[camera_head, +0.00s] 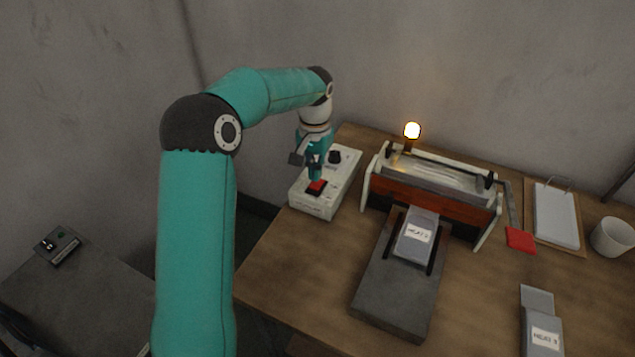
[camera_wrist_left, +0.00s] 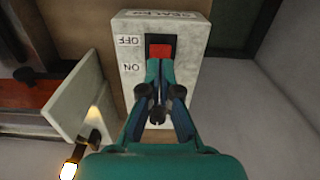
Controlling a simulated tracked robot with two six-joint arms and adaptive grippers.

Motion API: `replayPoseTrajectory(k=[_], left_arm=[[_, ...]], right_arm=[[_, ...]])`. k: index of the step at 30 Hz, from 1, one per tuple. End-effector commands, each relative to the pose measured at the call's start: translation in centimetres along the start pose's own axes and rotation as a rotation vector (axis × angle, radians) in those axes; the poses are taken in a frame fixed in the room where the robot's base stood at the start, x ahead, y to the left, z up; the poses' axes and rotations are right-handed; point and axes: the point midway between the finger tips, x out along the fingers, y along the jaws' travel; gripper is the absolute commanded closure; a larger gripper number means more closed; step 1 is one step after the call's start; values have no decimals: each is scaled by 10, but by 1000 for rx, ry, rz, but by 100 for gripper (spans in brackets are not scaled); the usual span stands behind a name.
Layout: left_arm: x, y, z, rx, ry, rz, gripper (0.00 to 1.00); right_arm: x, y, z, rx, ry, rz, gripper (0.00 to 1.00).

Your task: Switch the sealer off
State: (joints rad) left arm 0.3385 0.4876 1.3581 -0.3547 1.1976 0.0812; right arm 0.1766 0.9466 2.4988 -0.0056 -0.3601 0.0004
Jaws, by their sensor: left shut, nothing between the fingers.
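The sealer's white control box (camera_head: 345,176) stands at the table's left back edge, with a black knob (camera_head: 335,157) and a red rocker switch (camera_head: 317,187). The left wrist view shows the red switch (camera_wrist_left: 161,51) beside the printed words OFF and ON. My left gripper (camera_head: 316,178) points down with shut, empty fingertips right at the switch; the fingertips (camera_wrist_left: 160,64) cover part of it. I cannot tell whether they touch it. The sealer (camera_head: 430,190) stands right of the box, and its lamp (camera_head: 411,131) glows yellow-orange. My right gripper is not in view.
A grey pouch labelled MEAT (camera_head: 418,234) lies on the grey stand before the sealer. Another pouch (camera_head: 542,325) lies at the front right. A red-ended lever (camera_head: 520,239), a clipboard (camera_head: 556,215) and a white cup (camera_head: 612,237) are at the right. Wood between stand and box is clear.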

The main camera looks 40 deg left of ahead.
Motion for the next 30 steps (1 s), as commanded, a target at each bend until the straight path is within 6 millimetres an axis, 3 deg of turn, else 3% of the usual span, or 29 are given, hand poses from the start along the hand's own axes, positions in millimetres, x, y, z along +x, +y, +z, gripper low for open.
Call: replayPoseTrajectory(k=[30], left_arm=[[12,-1,0,-2,-1,0,100]], right_arm=[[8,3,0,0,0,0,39]])
